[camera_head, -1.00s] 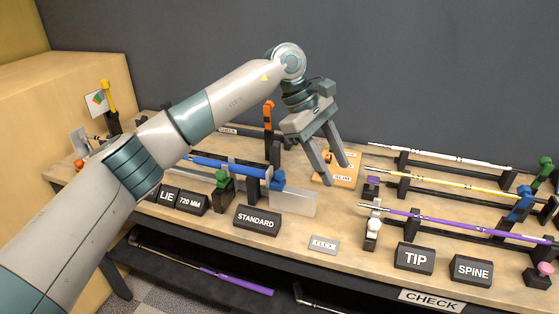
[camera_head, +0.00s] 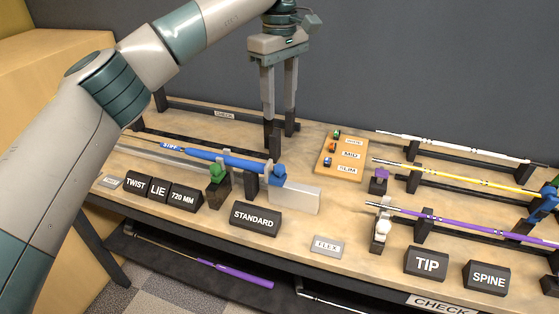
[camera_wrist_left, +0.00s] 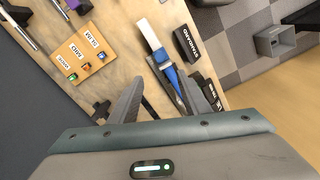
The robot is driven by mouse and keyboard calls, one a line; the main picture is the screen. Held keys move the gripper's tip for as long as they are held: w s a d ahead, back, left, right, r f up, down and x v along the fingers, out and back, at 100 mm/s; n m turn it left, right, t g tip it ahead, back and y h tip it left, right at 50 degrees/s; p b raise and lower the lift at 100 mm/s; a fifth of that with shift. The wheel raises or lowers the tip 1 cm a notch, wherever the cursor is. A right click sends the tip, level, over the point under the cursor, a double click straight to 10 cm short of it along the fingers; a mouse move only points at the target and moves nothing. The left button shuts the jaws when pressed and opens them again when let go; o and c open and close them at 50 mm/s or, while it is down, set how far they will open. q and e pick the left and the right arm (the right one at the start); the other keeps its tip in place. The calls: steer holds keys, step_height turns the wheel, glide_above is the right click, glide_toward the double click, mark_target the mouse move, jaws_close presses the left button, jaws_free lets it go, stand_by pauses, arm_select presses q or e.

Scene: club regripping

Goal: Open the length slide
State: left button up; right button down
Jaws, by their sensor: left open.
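My left gripper (camera_head: 281,138) is open, with its two fingers pointing straight down at the back of the bench, behind the blue grip (camera_head: 222,162). In the left wrist view, its fingers (camera_wrist_left: 162,92) are apart and nothing is clearly held. The blue grip lies along a rail, with a blue clamp (camera_head: 278,175) and a pale silver block (camera_head: 298,198) at its right end. A dark post (camera_head: 275,142) stands by the fingertips; I cannot tell if they touch. No part is clearly labelled as the length slide. My right gripper is not in view.
Black signs read TWIST, LIE, 720 MM (camera_head: 184,197) and STANDARD (camera_head: 255,217) along the front. A wooden board (camera_head: 343,155) with small coloured pieces lies to the right. Further right, white, yellow and purple shafts (camera_head: 470,225) rest on stands.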

arm_select(q)
steer(key=f, duration=0.1)
steer(key=p, duration=0.3)
glide_toward(280, 167)
step_height(280, 167, down, 6)
steer(key=shift+a+f+p, duration=0.1)
steer(key=shift+f+p, duration=0.15)
steer(key=shift+p, duration=0.8)
steer(key=shift+f, duration=0.9)
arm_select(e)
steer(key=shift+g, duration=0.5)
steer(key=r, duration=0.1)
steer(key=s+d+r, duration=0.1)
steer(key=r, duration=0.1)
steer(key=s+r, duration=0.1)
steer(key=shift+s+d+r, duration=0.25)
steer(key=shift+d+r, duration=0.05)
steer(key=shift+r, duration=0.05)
arm_select(q)
jaws_close()
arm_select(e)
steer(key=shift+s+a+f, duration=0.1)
